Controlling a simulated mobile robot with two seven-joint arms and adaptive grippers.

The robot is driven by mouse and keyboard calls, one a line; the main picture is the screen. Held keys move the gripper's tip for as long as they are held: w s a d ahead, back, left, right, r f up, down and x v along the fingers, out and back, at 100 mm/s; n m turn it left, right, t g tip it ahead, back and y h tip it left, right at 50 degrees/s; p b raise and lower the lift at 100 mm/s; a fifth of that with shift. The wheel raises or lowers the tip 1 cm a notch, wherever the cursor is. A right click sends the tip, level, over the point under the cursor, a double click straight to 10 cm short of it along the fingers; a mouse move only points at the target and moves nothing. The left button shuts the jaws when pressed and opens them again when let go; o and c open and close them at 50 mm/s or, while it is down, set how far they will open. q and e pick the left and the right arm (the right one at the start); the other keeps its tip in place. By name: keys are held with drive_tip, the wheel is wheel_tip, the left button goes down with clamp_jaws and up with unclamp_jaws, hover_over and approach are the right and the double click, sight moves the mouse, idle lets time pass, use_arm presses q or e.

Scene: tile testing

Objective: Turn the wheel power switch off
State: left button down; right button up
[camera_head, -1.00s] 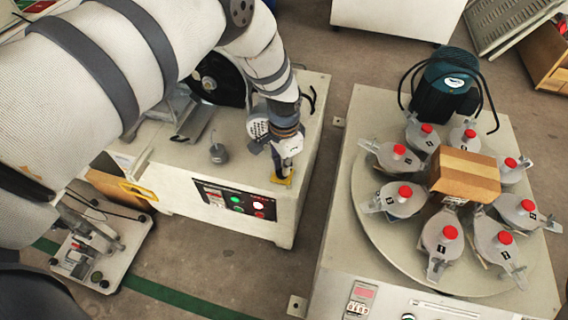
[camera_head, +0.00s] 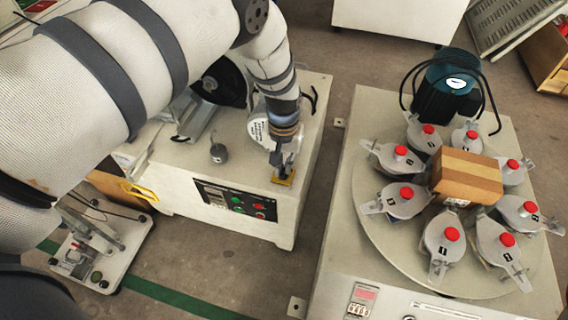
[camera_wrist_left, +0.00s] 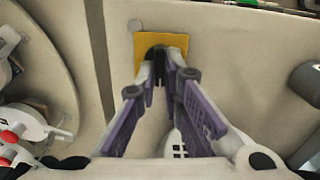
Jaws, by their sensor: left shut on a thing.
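The wheel power switch (camera_wrist_left: 157,51) is a black knob on a yellow square plate (camera_wrist_left: 178,40), on the top of a pale machine. The plate also shows near the machine's front right corner in the head view (camera_head: 284,181). My left gripper (camera_wrist_left: 161,82) points down at the switch, its fingertips close together on the knob. In the head view the left gripper (camera_head: 281,170) stands over the plate and hides most of the knob, so its exact angle cannot be read. My right gripper is not in view.
The machine's front panel (camera_head: 236,199) has a display, a green button and red buttons. A grey knobbed weight (camera_head: 218,153) stands on its top. At the right, a machine with a round turntable (camera_head: 385,243) carries several red-topped holders and a cardboard box (camera_head: 467,178).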

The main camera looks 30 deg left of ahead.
use_arm(q)
drive_tip(key=n, duration=0.4)
drive_tip(key=shift+a+n, duration=0.1)
drive_tip(key=shift+n, duration=0.2)
drive_tip(key=shift+s+n, duration=0.1)
drive_tip(key=shift+n, duration=1.7)
drive_tip(key=c, duration=1.7)
unclamp_jaws()
wheel_tip(320, 180, up, 12)
